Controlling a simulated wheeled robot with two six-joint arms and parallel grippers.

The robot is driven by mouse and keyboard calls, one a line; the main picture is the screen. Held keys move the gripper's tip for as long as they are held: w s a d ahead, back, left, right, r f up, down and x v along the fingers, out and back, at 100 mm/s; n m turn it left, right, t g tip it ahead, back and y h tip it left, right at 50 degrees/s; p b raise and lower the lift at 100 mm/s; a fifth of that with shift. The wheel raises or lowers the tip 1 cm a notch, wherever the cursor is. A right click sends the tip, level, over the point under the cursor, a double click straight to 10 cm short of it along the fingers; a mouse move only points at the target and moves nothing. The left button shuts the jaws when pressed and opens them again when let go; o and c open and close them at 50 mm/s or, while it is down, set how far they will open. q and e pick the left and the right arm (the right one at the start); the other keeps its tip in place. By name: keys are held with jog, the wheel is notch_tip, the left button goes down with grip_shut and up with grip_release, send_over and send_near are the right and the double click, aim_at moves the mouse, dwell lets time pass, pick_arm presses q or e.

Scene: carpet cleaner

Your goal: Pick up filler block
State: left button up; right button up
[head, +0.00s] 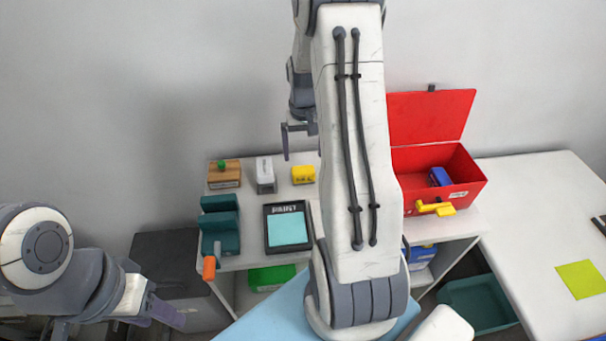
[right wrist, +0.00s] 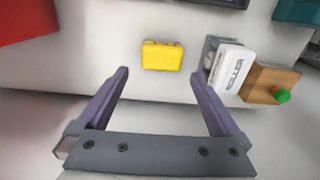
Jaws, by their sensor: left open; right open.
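A small yellow block (head: 303,174), which I take to be the filler block, stands on the white bench top near its back edge; its dark print is too small to read. In the right wrist view the yellow block (right wrist: 162,56) lies beyond the fingertips, roughly centred between them. My right gripper (head: 300,140) is open and empty above and behind the block, partly hidden by my own arm; its two fingers (right wrist: 158,76) show spread apart. My left gripper (head: 168,314) is low at the left, away from the block, seen from the side.
A white roller box (head: 265,174) and a wooden block with a green knob (head: 224,174) stand left of the yellow block. A paint tray (head: 287,228) and a teal holder (head: 220,225) are in front. An open red toolbox (head: 436,178) stands right. My arm hides the middle.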

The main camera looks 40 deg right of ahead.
aim_at(303, 170)
notch_tip(303, 170, down, 3)
jog(key=shift+a, duration=0.1)
jog(key=f+p, duration=0.1)
jog(key=f, duration=0.1)
jog(key=f+p, duration=0.1)
jog(key=f, duration=0.1)
jog(key=shift+s+a, duration=0.15)
jog(key=shift+s, duration=0.05)
jog(key=shift+f, duration=0.6)
jog(key=c, duration=1.2)
jog(key=shift+r, duration=0.1)
jog(key=shift+c, duration=0.2)
